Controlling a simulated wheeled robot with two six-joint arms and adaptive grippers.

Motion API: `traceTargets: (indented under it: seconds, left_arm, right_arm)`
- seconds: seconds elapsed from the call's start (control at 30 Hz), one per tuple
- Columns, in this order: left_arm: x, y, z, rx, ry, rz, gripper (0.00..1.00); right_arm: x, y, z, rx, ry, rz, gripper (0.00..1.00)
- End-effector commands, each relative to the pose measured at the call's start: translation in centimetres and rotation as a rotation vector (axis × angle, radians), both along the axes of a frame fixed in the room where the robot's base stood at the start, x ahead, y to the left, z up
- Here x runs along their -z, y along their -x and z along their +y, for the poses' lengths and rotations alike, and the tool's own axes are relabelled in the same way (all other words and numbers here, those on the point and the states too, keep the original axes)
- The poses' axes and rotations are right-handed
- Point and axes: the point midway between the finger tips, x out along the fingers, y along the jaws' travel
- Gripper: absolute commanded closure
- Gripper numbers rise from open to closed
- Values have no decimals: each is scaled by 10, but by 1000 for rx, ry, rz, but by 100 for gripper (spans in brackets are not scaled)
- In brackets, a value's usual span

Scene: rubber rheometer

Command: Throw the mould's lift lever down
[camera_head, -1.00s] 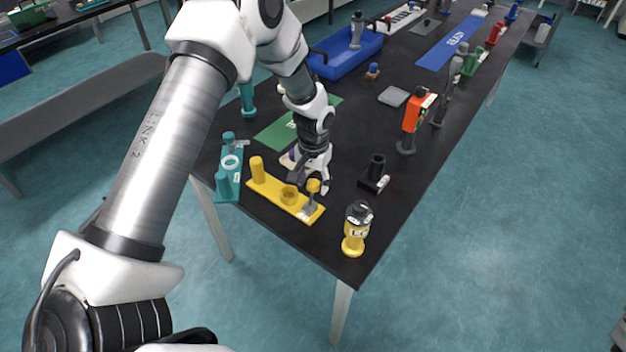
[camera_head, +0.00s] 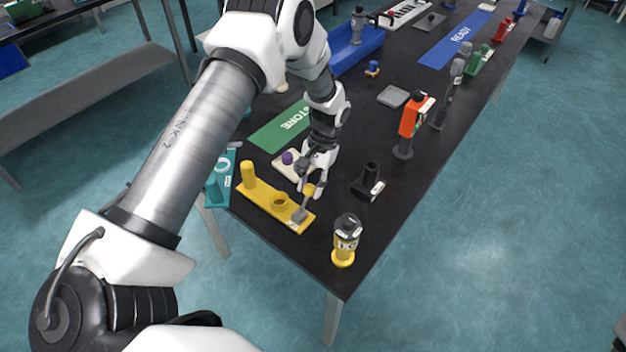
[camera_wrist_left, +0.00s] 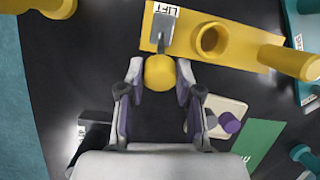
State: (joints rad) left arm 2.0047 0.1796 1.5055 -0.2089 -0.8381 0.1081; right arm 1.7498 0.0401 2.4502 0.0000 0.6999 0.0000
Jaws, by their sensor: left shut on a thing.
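The mould is a yellow plate (camera_head: 262,203) near the table's front end, with a ring-shaped cup and a post; it also shows in the left wrist view (camera_wrist_left: 240,47). At its right end is the lift lever, a grey arm (camera_head: 301,211) with a yellow round knob (camera_head: 309,190). In the left wrist view the knob (camera_wrist_left: 160,73) sits between the fingertips, past the plate's edge, with a LIFT label (camera_wrist_left: 166,10) by the lever's foot. My left gripper (camera_head: 311,187) is shut on the knob. The lever leans from its foot. My right gripper is not in view.
A teal fixture (camera_head: 220,177) is at left. A pale tray with a purple knob (camera_head: 288,158) and a green STORE mat (camera_head: 282,126) lie behind.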

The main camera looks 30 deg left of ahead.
Motion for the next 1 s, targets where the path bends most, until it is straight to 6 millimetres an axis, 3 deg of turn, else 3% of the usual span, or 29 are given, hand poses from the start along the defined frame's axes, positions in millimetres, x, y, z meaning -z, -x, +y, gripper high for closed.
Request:
traceTargets:
  seconds: [0.17,0.2,0.27,0.67,0.77,1.0]
  left_arm:
    - [0,1,0,0,1,0,100]
    - [0,0,0,0,1,0,63]
    - [0,0,0,0,1,-1,41]
    - [-7,-3,0,0,1,-4,40]
    - [-23,-9,0,-1,0,-6,40]
    - [-80,-30,-2,0,0,-6,40]
  right_arm:
    - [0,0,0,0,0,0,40]
    - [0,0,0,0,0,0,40]
    - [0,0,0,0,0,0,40]
    - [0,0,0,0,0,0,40]
    - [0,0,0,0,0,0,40]
    - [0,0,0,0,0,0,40]
